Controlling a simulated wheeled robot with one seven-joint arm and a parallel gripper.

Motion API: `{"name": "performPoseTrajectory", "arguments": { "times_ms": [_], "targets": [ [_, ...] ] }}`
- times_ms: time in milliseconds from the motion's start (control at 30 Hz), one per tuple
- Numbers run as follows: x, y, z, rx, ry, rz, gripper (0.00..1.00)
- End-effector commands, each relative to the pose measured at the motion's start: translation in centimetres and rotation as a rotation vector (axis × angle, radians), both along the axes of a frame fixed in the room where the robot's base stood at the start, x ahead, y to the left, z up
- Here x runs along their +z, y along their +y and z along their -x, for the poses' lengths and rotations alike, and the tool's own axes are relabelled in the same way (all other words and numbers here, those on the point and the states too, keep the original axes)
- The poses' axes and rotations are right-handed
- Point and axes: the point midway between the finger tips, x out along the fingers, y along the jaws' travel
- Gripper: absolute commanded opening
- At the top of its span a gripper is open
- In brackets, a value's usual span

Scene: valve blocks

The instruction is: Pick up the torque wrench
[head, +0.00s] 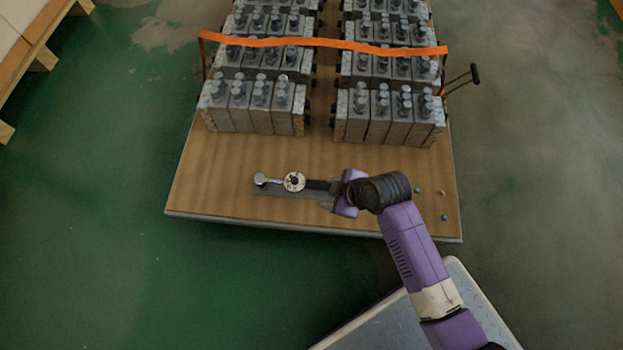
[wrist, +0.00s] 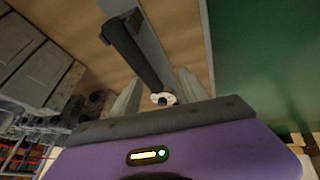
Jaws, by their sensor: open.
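The torque wrench (head: 294,182) lies lengthwise on a flat grey strip (head: 285,193) near the front of the wooden platform. Its round head points left, its white dial is in the middle, and its dark handle points right. My gripper (head: 331,194) is at the handle end, with the tip of the handle partly hidden by it. In the wrist view the dark handle (wrist: 130,50) runs down between the two fingers of my open gripper (wrist: 158,80). A gap shows beside the handle toward the right finger; contact with the left finger cannot be told.
Rows of grey valve blocks (head: 255,105) stand behind on the wooden platform (head: 210,180), with an orange strap (head: 320,42) across them. Several small round pieces (head: 443,193) lie right of my gripper. Bare wood is left of the wrench. Green floor (head: 120,260) surrounds the platform's left side.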

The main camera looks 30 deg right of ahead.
Motion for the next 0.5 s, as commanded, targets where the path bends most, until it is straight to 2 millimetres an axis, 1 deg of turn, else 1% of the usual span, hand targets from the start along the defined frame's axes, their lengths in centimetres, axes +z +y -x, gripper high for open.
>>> {"name": "performPoseTrajectory", "arguments": {
  "times_ms": [33,100,267,367,500],
  "targets": [
    [0.7,-0.2,-1.3,0.037,0.017,0.003,0.53],
    [1.1,-0.4,-2.3,0.089,0.045,0.004,0.53],
    [1.7,-0.6,-3.6,0.162,0.082,0.005,0.53],
    [1.1,-0.5,-3.9,0.178,0.091,0.004,0.53],
    [-0.3,-0.2,-4.4,0.18,0.09,0.004,0.53]
  ]
}}
